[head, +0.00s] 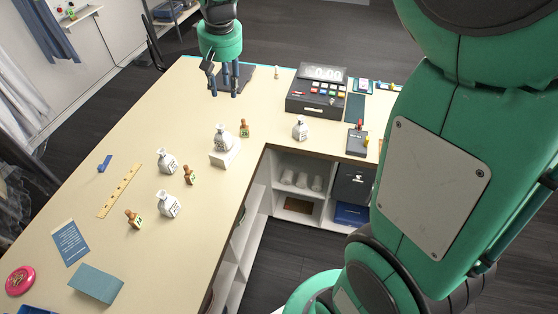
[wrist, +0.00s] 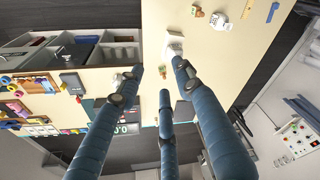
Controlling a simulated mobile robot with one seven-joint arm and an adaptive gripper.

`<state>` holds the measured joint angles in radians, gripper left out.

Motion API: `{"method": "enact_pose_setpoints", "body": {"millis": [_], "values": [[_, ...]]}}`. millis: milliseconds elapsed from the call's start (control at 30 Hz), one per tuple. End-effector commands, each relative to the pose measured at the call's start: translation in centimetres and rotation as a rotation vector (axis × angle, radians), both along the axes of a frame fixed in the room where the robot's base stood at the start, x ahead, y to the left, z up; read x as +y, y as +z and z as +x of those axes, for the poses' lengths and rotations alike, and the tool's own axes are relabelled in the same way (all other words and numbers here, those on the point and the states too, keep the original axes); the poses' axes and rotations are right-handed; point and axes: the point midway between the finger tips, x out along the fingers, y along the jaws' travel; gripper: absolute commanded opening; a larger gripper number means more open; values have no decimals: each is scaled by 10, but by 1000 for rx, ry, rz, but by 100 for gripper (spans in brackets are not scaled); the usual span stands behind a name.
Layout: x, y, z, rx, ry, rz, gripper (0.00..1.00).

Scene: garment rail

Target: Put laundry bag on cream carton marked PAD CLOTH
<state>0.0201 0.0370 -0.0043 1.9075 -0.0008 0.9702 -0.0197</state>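A small white bag (head: 222,138) sits upright on top of a cream carton (head: 226,158) in the middle of the counter. Any lettering on the carton is too small to read. The carton also shows in the wrist view (wrist: 173,48), partly behind a finger. Similar white bags stand on the counter: two to the left (head: 167,161) (head: 168,204) and one to the right (head: 300,129). My gripper (head: 226,92) hangs above the far part of the counter, beyond the carton and apart from it. Its three blue fingers (wrist: 158,78) are spread, with nothing between them.
Wooden stamps (head: 190,174) stand among the bags. A ruler (head: 119,191) and cards (head: 96,283) lie on the left. The counter around the carton is mostly clear.

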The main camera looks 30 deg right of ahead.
Motion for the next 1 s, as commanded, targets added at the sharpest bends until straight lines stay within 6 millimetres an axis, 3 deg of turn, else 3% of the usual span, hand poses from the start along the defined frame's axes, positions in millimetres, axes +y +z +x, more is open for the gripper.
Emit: {"method": "enact_pose_setpoints", "body": {"millis": [200,500,1000], "values": [[3,24,-60,-47,0,0,36],[7,40,-138,-108,1,1,36],[11,29,-263,-209,1,3,36]]}}
